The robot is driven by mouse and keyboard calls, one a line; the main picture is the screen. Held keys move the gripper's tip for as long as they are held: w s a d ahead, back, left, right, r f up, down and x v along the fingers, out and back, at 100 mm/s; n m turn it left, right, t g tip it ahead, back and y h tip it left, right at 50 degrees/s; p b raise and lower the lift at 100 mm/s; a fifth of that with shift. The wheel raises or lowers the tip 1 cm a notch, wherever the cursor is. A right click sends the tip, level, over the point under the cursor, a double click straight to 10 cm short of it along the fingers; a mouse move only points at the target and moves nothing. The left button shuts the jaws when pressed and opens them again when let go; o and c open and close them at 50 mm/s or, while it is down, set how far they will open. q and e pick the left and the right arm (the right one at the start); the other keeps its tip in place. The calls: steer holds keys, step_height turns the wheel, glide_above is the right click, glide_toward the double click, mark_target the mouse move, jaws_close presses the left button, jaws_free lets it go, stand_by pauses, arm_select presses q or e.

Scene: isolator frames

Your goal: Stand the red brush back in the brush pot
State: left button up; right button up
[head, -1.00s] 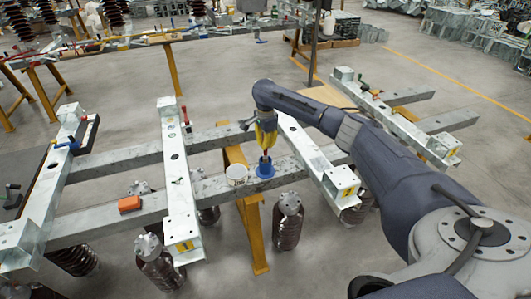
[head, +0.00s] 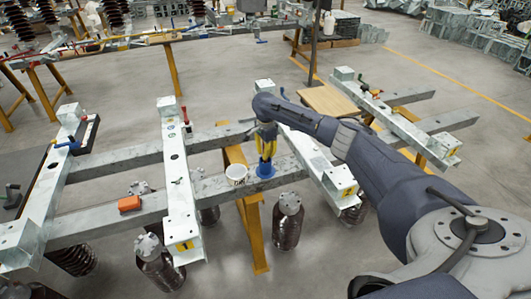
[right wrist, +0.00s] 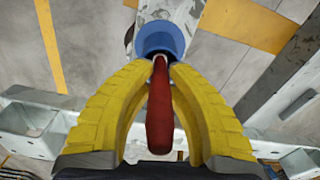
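My right gripper (head: 266,157) points down over a blue pot (head: 265,171), which stands on the front grey beam. In the right wrist view its yellow fingers (right wrist: 161,68) close in on the neck of the red brush (right wrist: 159,115). The red handle lies between the fingers, toward the palm. The brush's far end points at the blue pot, whose round rim (right wrist: 160,28) shows just beyond the fingertips. I cannot tell how far the brush is inside it. In the head view the fingers hide the brush. My left gripper is not in view.
A white cup (head: 237,174) stands close to the left of the blue pot. An orange block (head: 130,204) lies farther left on the same beam. Pale cross rails (head: 178,190) flank the spot. Dark ribbed insulators (head: 287,222) stand below.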

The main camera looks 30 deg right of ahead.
steer(key=o, duration=0.3)
steer(key=shift+r, duration=0.1)
step_height(320, 180, up, 12)
steer(key=shift+r, duration=0.1)
stand_by(0.6)
